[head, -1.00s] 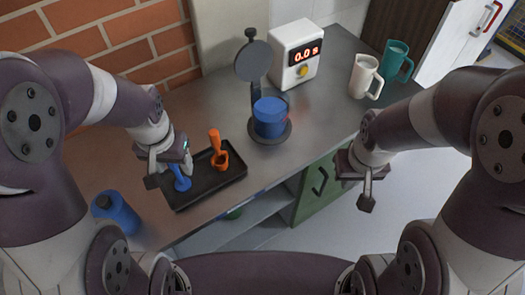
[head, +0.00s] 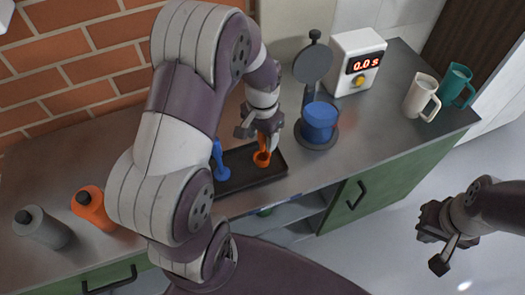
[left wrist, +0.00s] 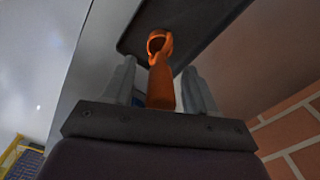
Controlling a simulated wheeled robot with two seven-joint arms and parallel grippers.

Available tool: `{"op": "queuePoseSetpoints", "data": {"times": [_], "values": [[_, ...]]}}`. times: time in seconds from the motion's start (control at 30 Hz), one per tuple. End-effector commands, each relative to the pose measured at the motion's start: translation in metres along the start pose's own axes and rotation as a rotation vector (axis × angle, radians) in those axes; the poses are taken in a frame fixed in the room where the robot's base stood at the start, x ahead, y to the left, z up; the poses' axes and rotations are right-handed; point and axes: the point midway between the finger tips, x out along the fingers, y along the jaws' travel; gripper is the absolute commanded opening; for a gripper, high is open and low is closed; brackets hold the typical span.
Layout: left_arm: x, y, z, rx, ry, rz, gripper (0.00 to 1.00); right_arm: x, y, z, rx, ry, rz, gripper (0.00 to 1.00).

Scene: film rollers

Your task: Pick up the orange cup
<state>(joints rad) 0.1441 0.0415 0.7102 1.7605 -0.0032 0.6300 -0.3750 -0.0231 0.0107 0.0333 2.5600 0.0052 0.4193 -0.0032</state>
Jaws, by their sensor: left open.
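The orange cup (head: 262,158), a small scoop with an upright handle, stands in the black tray (head: 250,184) on the counter. My left gripper (head: 259,128) is open at its handle, which is partly hidden in the head view. In the left wrist view the handle of the orange cup (left wrist: 160,85) lies between the two fingers of the left gripper (left wrist: 158,88), with gaps on both sides. My right gripper (head: 438,240) hangs off the counter's front at the right; its jaw opening is not clear.
A blue scoop (head: 219,160) stands left of the orange cup. A blue container (head: 319,122) sits on a dark stand to the right. A white timer (head: 350,62), a white mug (head: 420,97) and a teal mug (head: 456,85) stand farther right. Orange (head: 92,208) and grey (head: 42,228) bottles stand left.

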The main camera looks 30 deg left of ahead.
Motion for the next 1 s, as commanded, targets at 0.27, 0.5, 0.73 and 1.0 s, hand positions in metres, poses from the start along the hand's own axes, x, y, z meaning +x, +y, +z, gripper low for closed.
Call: {"op": "queuePoseSetpoints", "data": {"times": [0.27, 0.5, 0.73, 1.0], "values": [[0.002, 0.000, 0.000, 0.000, 0.001, -0.001, 0.41, 0.000, 0.000, 0.000, 0.000, 0.000, 0.000, 0.00], [0.002, 0.000, 0.000, 0.000, 0.002, -0.001, 0.00, 0.000, 0.000, 0.000, 0.000, 0.000, 0.000, 0.00], [-0.001, 0.000, -0.001, 0.000, 0.003, -0.001, 0.00, 0.000, 0.000, 0.000, 0.000, 0.000, 0.000, 0.00], [-0.039, -0.001, -0.002, 0.000, 0.006, -0.003, 0.00, 0.002, 0.000, 0.000, 0.000, 0.000, 0.000, 0.00]]}}
